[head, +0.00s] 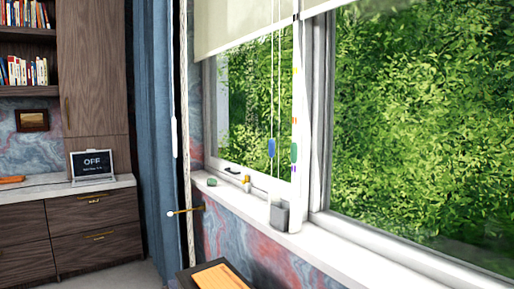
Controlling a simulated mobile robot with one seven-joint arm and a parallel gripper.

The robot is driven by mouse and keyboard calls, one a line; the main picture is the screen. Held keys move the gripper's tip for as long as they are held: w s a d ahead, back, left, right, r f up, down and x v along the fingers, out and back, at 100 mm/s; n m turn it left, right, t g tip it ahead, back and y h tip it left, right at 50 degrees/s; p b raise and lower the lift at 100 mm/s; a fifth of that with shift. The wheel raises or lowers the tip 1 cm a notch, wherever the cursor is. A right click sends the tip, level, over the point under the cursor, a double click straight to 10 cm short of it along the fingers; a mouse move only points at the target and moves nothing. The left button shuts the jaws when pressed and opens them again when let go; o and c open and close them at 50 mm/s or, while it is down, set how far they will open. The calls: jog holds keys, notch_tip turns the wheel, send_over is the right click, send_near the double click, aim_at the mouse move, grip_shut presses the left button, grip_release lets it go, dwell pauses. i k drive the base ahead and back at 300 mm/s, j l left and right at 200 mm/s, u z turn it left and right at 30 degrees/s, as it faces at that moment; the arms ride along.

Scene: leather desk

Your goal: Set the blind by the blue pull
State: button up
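The blue pull (271,148) hangs on a thin cord in front of the left window pane, above the sill. The pale blind (238,27) is partly lowered and covers the top of the left pane. A green pull (294,153) hangs just to the right, against the white window post (298,110). Small coloured marks, orange and purple among them, show on or beside that post. My gripper is not in view.
The white sill (330,243) holds a grey cup (279,214), a small yellow item (246,183) and a green item (211,182). A blue curtain (152,120), a white wand (174,137) and a brass rod (188,211) are left. A screen (92,164) reads "OFF".

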aim_at(271, 142)
jog(key=i+j, duration=0.3)
jog(key=j, duration=0.15)
jog(key=i+j, duration=0.3)
jog(key=j, duration=0.15)
jog(key=i+j, duration=0.3)
jog(key=j, duration=0.15)
jog(key=i+j, duration=0.3)
jog(key=j, duration=0.15)
jog(key=i+j+z, duration=0.25)
jog(key=j+z, duration=0.3)
jog(key=i+j, duration=0.05)
